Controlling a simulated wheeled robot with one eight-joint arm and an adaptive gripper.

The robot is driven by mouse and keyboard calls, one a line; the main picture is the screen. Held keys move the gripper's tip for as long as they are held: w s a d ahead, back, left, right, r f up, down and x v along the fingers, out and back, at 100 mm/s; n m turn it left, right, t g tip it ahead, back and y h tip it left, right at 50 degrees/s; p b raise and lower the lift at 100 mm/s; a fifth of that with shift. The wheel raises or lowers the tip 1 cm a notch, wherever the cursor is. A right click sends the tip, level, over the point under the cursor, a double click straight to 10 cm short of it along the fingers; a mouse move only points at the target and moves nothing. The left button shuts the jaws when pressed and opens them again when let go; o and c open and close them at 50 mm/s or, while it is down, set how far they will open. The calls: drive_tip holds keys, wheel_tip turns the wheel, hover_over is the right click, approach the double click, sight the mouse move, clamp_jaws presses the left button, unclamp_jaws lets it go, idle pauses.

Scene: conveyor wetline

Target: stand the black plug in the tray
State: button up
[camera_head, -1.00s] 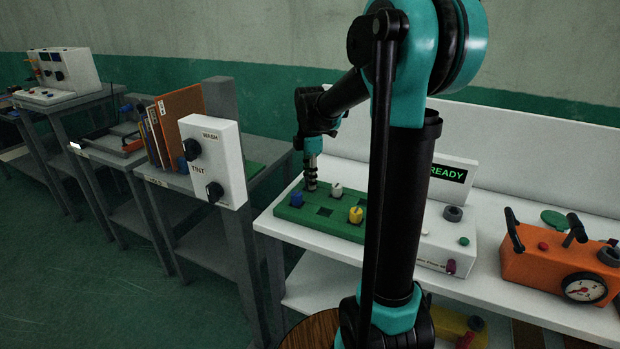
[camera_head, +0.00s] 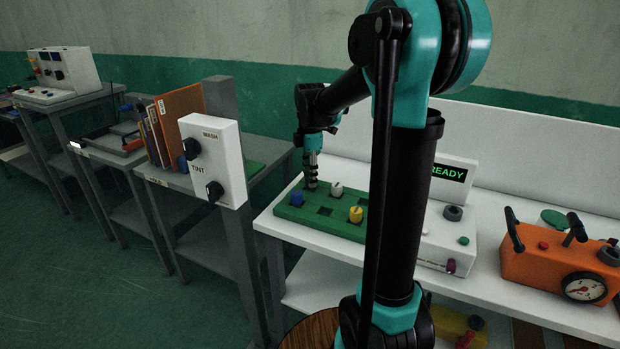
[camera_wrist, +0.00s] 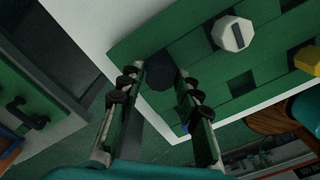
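The green tray (camera_head: 322,224) lies on the white bench and holds several plugs. The black plug (camera_wrist: 161,76) shows in the wrist view between my fingertips, over the tray's back left corner. It looks upright, but how deep it sits in a slot is hidden. My gripper (camera_head: 311,186) points straight down there; in the wrist view its fingers (camera_wrist: 161,72) flank the plug, and contact is unclear. The white plug (camera_head: 337,189), blue plug (camera_head: 297,199) and yellow plug (camera_head: 356,214) stand in other slots. The white plug also shows in the wrist view (camera_wrist: 228,37).
A white box (camera_head: 440,240) with a READY display (camera_head: 447,172) stands right of the tray. An orange gauge case (camera_head: 545,263) sits further right. A WASH/TINT panel (camera_head: 223,145) and folders (camera_head: 180,115) are on the left. Bare slots show in the tray.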

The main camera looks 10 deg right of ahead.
drive_tip(key=shift+r, duration=0.95)
drive_tip(key=o, duration=0.6)
drive_tip(key=shift+c, duration=0.2)
drive_tip(key=shift+r, duration=2.5)
